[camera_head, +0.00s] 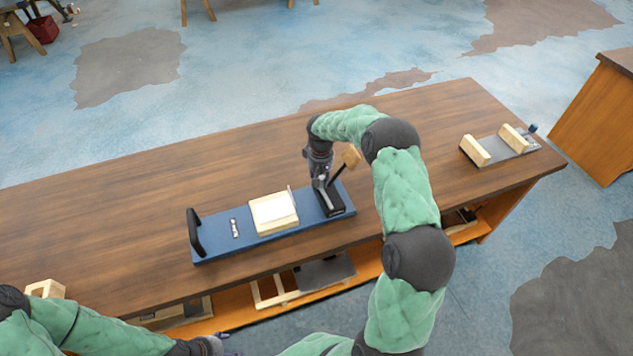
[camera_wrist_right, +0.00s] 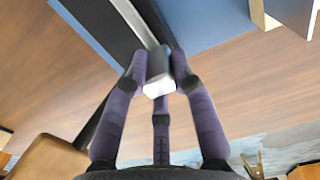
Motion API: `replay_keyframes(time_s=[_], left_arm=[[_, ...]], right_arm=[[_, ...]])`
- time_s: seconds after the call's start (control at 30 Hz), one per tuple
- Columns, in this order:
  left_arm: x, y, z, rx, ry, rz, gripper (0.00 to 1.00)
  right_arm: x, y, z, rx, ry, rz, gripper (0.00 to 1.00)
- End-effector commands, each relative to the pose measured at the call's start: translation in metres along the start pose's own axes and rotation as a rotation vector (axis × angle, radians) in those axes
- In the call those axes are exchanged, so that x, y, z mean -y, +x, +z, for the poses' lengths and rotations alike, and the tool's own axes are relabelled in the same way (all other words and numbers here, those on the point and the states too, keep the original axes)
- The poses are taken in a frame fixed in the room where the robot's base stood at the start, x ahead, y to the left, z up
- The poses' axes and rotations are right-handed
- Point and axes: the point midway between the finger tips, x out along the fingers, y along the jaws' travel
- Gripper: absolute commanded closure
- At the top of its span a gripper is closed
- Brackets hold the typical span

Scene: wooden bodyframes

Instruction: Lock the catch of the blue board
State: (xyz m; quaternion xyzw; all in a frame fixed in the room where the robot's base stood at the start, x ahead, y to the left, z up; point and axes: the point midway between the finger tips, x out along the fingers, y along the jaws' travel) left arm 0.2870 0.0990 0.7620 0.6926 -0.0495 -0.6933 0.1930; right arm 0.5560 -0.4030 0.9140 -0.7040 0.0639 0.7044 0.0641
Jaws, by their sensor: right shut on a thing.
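The blue board (camera_head: 215,241) lies on the table with a black upright handle at its left end and a pale wooden block (camera_head: 273,214) in its middle. The catch (camera_head: 333,205) is a black base at the board's right end. A black lever with a wooden knob (camera_head: 350,157) tilts up from it. My right gripper (camera_head: 319,181) is at the catch. In the right wrist view its fingers (camera_wrist_right: 159,72) close around the end of a silver bar (camera_wrist_right: 157,78) of the catch. My left gripper (camera_head: 214,346) is at the bottom edge, its fingers unclear.
A grey board with two wooden blocks (camera_head: 475,151) lies at the table's right end. The wooden table (camera_head: 120,220) is clear behind the blue board. Wooden parts and a grey panel (camera_head: 325,271) lie on the shelf below. My right arm hides part of the table.

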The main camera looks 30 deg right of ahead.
Motion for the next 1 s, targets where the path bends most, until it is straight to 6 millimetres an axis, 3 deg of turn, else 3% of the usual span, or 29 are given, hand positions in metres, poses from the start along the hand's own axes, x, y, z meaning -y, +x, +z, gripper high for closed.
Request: replay_keyframes(time_s=[0.67,0.7,0.77,1.0], left_arm=[[0.0004,0.0012,-0.0001,0.000,0.000,0.000,0.36],[0.0004,0.0012,-0.0001,0.000,0.000,0.000,0.36],[0.0004,0.0012,-0.0001,0.000,0.000,0.000,0.36],[0.0004,0.0012,0.0000,0.000,0.000,0.000,0.36]], right_arm=[[-0.0069,-0.0013,-0.0007,-0.003,0.058,0.003,1.00],[-0.0069,-0.0013,-0.0007,-0.003,0.058,0.002,0.63],[-0.0067,-0.0012,-0.0006,-0.003,0.058,0.002,0.47],[-0.0057,-0.0005,-0.0002,-0.001,0.057,0.001,0.47]])
